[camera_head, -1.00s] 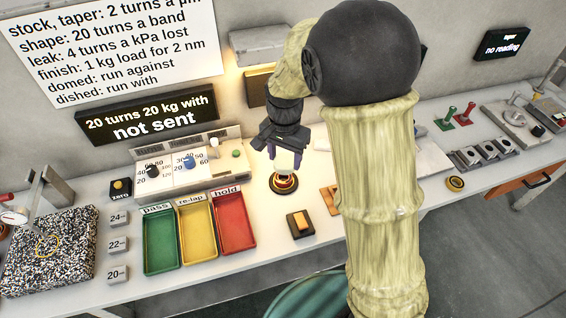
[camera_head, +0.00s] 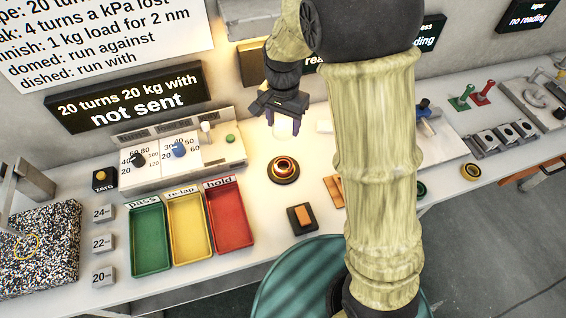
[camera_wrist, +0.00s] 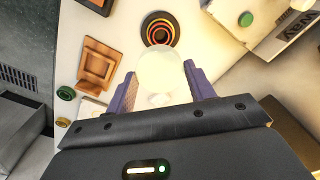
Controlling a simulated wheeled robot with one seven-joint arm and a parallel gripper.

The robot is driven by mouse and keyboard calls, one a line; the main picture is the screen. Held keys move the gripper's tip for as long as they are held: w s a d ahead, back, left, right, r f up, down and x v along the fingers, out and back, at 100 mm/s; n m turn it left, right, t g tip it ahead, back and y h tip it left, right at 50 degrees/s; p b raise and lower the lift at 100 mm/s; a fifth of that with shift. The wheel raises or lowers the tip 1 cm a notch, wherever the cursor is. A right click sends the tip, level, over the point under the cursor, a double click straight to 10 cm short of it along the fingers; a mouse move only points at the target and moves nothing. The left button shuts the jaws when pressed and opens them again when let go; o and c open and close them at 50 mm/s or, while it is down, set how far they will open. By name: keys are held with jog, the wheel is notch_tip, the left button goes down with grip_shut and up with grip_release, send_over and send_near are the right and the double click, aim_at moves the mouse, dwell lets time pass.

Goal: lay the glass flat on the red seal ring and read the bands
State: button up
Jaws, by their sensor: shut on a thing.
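My gripper (camera_head: 284,122) is shut on the glass (camera_wrist: 160,72), a pale, nearly round disc between purple fingers in the wrist view. In the head view the glass is a small whitish patch between the fingertips. The red seal ring (camera_head: 284,167) sits on a dark round base on the bench, nearer the front than my gripper. It also shows in the wrist view (camera_wrist: 160,28), just beyond the glass. The glass is held apart from the ring; its exact tilt is hard to tell.
Green, yellow and red trays (camera_head: 229,220) lie left of the ring, with a dial panel (camera_head: 185,150) behind them. A dark block with an orange top (camera_head: 302,219) and an orange-brown frame (camera_wrist: 98,65) lie near the ring. A sign (camera_head: 130,105) reads "not sent".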

notch_tip(320, 180, down, 6)
jog(key=b, duration=0.5)
jog(key=shift+w+b, duration=0.3)
jog(key=shift+w, duration=0.05)
notch_tip(320, 180, down, 6)
jog(key=shift+f, duration=0.15)
jog(key=shift+f, duration=1.85)
